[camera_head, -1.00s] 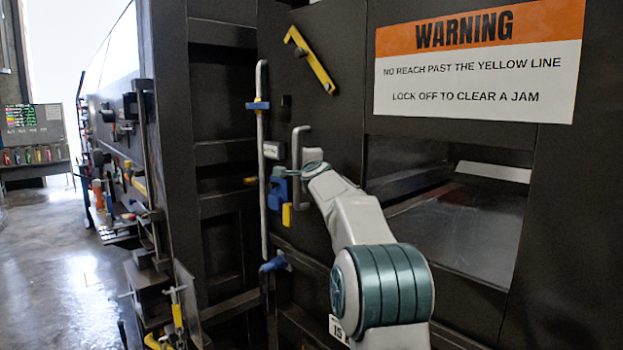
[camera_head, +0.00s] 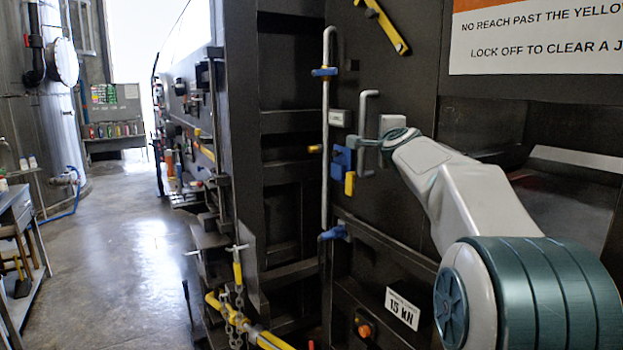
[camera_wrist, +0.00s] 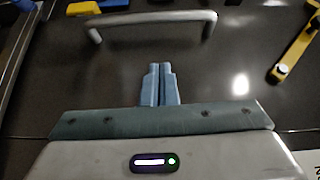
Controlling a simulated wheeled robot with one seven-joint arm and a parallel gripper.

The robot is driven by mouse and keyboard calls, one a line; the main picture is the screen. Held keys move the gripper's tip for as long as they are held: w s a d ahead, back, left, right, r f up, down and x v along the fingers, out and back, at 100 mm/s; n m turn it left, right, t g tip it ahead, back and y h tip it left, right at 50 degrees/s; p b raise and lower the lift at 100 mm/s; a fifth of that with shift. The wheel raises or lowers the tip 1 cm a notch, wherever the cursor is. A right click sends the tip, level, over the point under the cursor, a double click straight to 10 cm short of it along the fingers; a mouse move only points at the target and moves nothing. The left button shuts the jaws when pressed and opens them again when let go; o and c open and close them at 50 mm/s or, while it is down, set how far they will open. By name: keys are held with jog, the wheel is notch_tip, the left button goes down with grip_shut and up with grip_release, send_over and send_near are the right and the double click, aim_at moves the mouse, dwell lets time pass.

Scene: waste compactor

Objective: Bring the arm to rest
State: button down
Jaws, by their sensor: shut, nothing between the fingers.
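My gripper (camera_wrist: 160,85) shows in the wrist view with its two blue-grey fingers pressed together and nothing between them. Its fingertips point at a dark panel, just short of a grey bar handle (camera_wrist: 150,20). In the head view my arm reaches in from the lower right, and the gripper end (camera_head: 372,143) is beside the same handle (camera_head: 365,105). The fingers are small there, and I cannot tell whether they touch the handle.
A tall grey rod (camera_head: 326,120) with blue brackets runs left of the handle. A blue latch (camera_head: 342,160) and a yellow lever (camera_head: 384,25) are on the panel. A warning sign (camera_head: 540,40) hangs at upper right. Open floor (camera_head: 130,240) lies left, beside a workbench (camera_head: 18,215).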

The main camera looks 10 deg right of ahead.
jog(key=s+a+f+n+g+y, duration=0.55)
jog(key=s+a+f+n, duration=0.55)
jog(key=s+a+f, duration=0.3)
jog(key=s+f+n+g+h, duration=0.1)
jog(key=s+f+n+g, duration=0.3)
jog(key=s+f, duration=0.7)
jog(key=s+f+n+g+h, duration=0.1)
jog(key=s+f+n+g, duration=0.3)
jog(key=s+f, duration=0.6)
jog(key=s+g, duration=0.1)
jog(key=s, duration=0.5)
jog(key=shift+s+f+n, duration=0.25)
jog(key=shift+f+n, duration=0.1)
jog(key=shift+n, duration=0.05)
jog(key=shift+h, duration=0.25)
